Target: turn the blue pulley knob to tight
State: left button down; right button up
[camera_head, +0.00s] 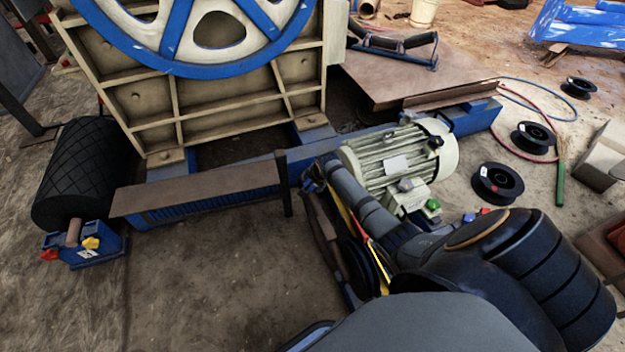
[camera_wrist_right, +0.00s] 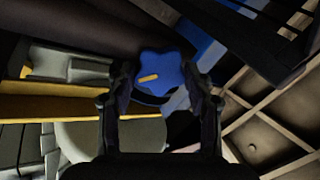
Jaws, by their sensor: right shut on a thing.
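The blue pulley knob (camera_wrist_right: 172,66) is lobed and carries a short yellow pointer bar. In the right wrist view the bar slants, its right end a little higher than its left. My right gripper (camera_wrist_right: 160,88) has one dark finger on each side of the knob and is shut on it. In the head view my right arm reaches in from the lower right, with the right gripper (camera_head: 313,178) beside the grey-green motor (camera_head: 385,157). The knob cannot be made out there. No tight marking can be read in either view. My left gripper is not in view.
A ribbed crusher body with a large blue flywheel (camera_head: 180,68) stands at the back left. A brown plate (camera_head: 195,193) on the blue frame lies left of my right gripper. A black roller (camera_head: 75,172) is at the far left. Black spools (camera_head: 497,183) lie right of the motor.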

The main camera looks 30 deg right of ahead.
pick_arm(q)
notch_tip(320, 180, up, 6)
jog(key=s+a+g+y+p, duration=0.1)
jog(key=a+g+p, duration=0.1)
jog(key=p, duration=0.2)
pick_arm(e)
jog(key=m, duration=0.3)
jog(key=shift+s+r, duration=0.1)
jog(key=shift+r, duration=0.1)
jog(key=m+p, duration=0.2)
jog(key=m, duration=0.2)
jog(key=shift+f+p, duration=0.1)
jog(key=shift+p, duration=0.3)
jog(key=m+p, duration=0.2)
jog(key=m, duration=0.3)
jog(key=shift+f, duration=0.1)
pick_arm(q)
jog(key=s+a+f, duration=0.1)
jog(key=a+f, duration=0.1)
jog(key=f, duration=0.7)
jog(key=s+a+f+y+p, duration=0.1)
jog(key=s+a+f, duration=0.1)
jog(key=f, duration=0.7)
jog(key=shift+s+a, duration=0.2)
pick_arm(e)
jog(key=shift+s+f+m, duration=0.1)
jog(key=shift+f+m, duration=0.05)
jog(key=shift+m, duration=1.45)
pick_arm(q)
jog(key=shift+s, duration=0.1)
